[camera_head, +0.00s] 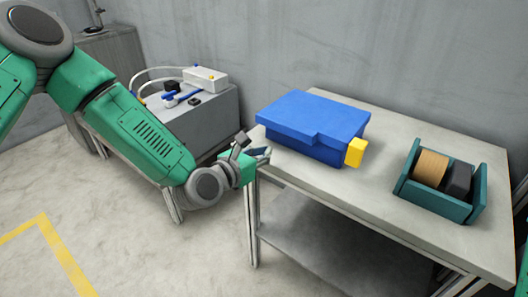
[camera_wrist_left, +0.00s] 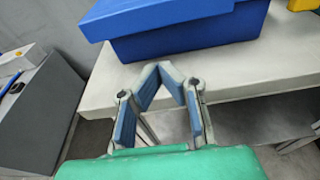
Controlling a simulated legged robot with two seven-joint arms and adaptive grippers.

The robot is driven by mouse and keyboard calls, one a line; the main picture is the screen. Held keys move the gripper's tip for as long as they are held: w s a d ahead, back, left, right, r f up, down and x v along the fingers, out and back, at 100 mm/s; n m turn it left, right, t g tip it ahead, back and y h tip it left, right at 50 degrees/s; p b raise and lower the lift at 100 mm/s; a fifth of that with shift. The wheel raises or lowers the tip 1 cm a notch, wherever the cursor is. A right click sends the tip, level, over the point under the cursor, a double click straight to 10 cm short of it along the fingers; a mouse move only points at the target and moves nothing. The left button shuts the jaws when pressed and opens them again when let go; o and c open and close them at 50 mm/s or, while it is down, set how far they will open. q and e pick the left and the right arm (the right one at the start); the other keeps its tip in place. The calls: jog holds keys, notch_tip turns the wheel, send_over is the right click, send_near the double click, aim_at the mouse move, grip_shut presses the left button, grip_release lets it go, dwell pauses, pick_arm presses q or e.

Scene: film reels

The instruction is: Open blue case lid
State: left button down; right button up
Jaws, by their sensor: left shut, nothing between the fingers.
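The blue case (camera_head: 312,126) stands on the grey table, with its lid down. A yellow piece (camera_head: 355,152) sticks out at its right front corner. In the left wrist view the blue case (camera_wrist_left: 185,35) fills the upper middle, with part of the yellow piece (camera_wrist_left: 304,5) at the top right edge. My left gripper (camera_head: 262,153) is at the table's left front edge, just left of the case and apart from it. In the left wrist view my left gripper (camera_wrist_left: 172,72) has its fingertips together with nothing between them. My right gripper is not seen.
A teal holder (camera_head: 440,206) with a tan roll (camera_head: 431,168) and a dark roll (camera_head: 458,180) stands on the table's right side. A grey cabinet (camera_head: 212,125) with small items stands at the back left. The table's front edge (camera_head: 350,213) is clear.

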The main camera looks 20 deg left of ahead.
pick_arm(q)
jog(key=shift+w, duration=0.1)
dwell(0.6)
jog(key=shift+r+b+x, duration=0.2)
jog(key=shift+b+x, duration=0.15)
jog(key=shift+x, duration=0.55)
jog(key=shift+r+b+x, duration=0.2)
jog(key=shift+b+x, duration=0.1)
jog(key=shift+x, duration=0.6)
jog(key=shift+r+b+x, duration=0.15)
jog(key=shift+b+x, duration=0.2)
jog(key=shift+x, duration=0.55)
jog(key=shift+r, duration=0.1)
notch_tip(320, 180, up, 6)
jog(key=w+p, duration=0.1)
jog(key=p, duration=0.2)
jog(key=shift+w+d, duration=0.15)
jog(key=shift+d, duration=0.1)
jog(key=shift+r, duration=0.1)
